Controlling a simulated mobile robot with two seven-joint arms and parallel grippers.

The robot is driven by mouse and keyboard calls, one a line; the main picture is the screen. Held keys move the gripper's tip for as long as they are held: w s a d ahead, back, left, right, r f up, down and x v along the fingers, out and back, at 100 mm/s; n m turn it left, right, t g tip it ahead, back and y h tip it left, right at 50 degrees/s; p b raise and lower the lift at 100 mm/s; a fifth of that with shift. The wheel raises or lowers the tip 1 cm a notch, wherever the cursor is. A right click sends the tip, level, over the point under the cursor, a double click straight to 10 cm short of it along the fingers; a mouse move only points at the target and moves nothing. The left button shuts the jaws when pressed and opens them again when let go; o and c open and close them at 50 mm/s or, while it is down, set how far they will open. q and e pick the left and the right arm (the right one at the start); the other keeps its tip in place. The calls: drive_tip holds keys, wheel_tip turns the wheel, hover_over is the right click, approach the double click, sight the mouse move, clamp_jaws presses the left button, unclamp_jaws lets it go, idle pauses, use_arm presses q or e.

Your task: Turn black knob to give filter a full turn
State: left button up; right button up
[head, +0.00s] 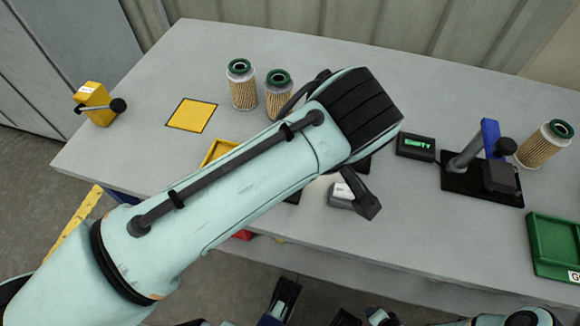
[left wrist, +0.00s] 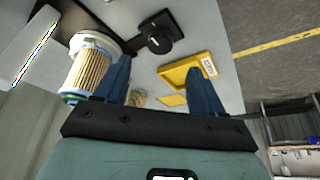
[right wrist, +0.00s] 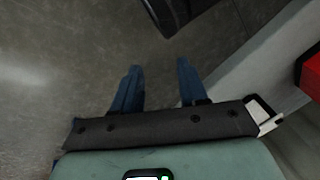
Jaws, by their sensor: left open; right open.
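My left arm crosses the middle of the head view and its gripper is hidden beneath it. In the left wrist view my left gripper (left wrist: 158,66) is open, with nothing seen between its blue fingers. A pleated filter (left wrist: 88,68) with a pale end ring is just left of the left finger. A round black knob (left wrist: 159,41) on a dark square base is beyond the fingertips, apart from them. In the head view my arm covers that area. My right gripper (right wrist: 158,70) is open and empty, over the floor below the table.
Two filters (head: 242,85) stand near a yellow mat (head: 192,115). A yellow box with a black-knobbed lever (head: 95,104) is far left. At right are a display reading EMPTY (head: 415,147), a lever stand (head: 482,180), another filter (head: 544,144) and a green tray (head: 556,246). A yellow tray (left wrist: 184,69) lies nearby.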

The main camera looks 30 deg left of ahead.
use_arm(q)
drive_tip(key=p+v, duration=0.1)
drive_tip(key=v, duration=0.4)
drive_tip(key=shift+r+p, duration=0.1)
drive_tip(key=shift+p, duration=0.2)
use_arm(e)
drive_tip(key=shift+g, duration=0.6)
drive_tip(key=s, duration=0.1)
drive_tip(key=s+a+r, duration=0.1)
drive_tip(key=s+r, duration=0.1)
drive_tip(key=shift+s+a, duration=0.25)
drive_tip(key=shift+a, duration=0.15)
